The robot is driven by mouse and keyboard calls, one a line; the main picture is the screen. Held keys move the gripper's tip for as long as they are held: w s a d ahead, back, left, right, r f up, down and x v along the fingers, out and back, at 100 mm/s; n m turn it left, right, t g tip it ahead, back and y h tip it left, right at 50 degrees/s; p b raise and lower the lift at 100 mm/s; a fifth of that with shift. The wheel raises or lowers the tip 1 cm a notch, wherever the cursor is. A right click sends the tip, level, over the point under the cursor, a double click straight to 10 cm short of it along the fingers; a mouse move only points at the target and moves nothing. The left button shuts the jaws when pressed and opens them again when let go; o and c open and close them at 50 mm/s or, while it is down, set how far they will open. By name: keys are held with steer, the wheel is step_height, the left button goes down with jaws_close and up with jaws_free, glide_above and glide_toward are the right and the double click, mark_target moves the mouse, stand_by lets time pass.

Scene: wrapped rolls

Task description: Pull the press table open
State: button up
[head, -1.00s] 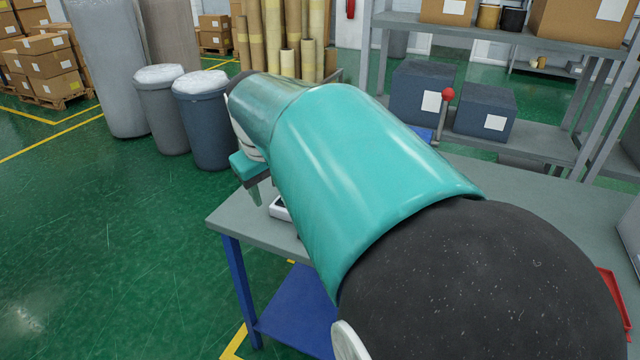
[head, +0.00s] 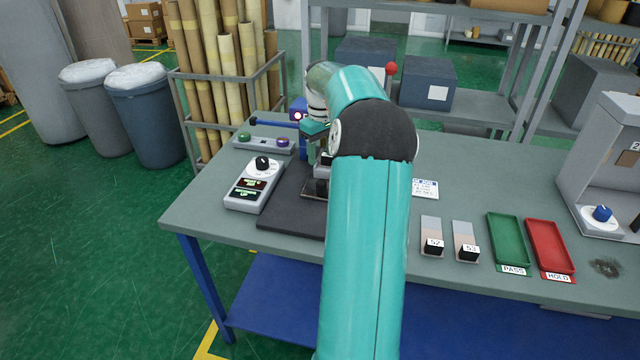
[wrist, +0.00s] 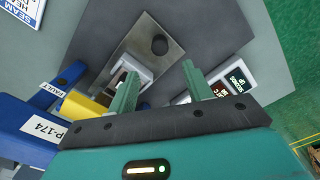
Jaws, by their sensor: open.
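The press stands on the workbench behind my arm, mostly hidden in the head view; its red lever ball (head: 391,68) shows. In the wrist view its blue body (wrist: 20,115) bears the label P-174, with a yellow part beside it. A flat metal plate (wrist: 178,55) with a round black knob (wrist: 159,45) lies below, apparently the press table. In the head view only a dark edge of it (head: 313,188) shows. My gripper (wrist: 158,78) is open and empty above the plate, its fingertips pointing towards the knob side. Contact cannot be told.
A control box with a dial (head: 252,187) and a two-button box (head: 263,144) stand left of the press. A dark mat (head: 288,211) lies under it. Green (head: 506,240) and red (head: 549,246) trays lie to the right. The bench's front left is clear.

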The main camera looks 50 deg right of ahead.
mark_target(321, 181)
step_height(321, 181, down, 11)
steer(key=shift+f, duration=0.2)
jaws_close()
stand_by(0.3)
